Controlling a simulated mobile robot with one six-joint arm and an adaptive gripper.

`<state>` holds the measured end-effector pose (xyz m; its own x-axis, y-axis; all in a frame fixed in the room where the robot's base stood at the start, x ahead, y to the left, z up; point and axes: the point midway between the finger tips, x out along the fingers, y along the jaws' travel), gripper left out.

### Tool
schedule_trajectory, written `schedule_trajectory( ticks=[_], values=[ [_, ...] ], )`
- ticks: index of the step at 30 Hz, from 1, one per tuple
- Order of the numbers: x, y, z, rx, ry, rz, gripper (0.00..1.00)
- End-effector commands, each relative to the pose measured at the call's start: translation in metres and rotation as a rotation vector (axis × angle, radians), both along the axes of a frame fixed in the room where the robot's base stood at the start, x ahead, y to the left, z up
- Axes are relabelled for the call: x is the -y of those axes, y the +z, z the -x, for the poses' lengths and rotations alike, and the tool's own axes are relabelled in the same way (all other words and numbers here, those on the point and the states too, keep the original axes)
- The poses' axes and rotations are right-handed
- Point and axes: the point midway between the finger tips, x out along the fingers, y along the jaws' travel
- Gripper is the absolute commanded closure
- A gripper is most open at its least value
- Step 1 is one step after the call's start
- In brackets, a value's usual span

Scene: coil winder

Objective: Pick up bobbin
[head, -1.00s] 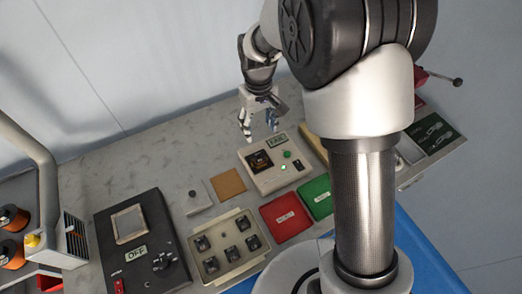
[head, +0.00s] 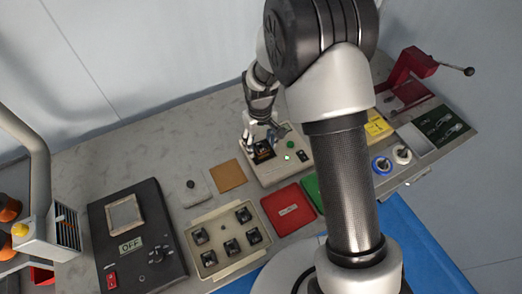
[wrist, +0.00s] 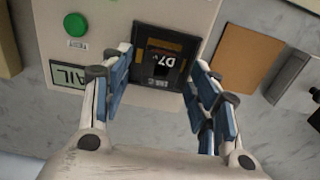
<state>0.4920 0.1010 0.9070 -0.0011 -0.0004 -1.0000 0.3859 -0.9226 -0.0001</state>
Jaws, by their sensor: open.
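A black square part marked "D7" (wrist: 165,62), apparently the bobbin, sits in the socket of the beige tester (head: 285,172). Its dark top also shows in the head view (head: 263,152). My gripper (wrist: 164,64) is open, its blue-padded fingers on either side of the part in the wrist view, with gaps between. In the head view my gripper (head: 262,140) is down over the tester's socket. I cannot tell whether the fingertips touch the tester. Similar dark parts sit in a beige tray (head: 208,268) in front.
A black "OFF" box (head: 135,270) stands left.

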Motion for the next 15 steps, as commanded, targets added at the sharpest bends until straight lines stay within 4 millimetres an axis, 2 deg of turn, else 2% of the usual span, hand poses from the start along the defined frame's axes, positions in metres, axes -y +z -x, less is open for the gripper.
schedule_trajectory(
  ticks=[2,8,15],
  values=[
    [0.0001,-0.0095,0.0,0.0,0.0,0.0,0.45],
    [0.0,-0.0093,-0.0005,0.002,0.0,-0.001,0.45],
    [0.0001,-0.0092,-0.0003,0.001,0.0,0.0,0.6]
  ],
)
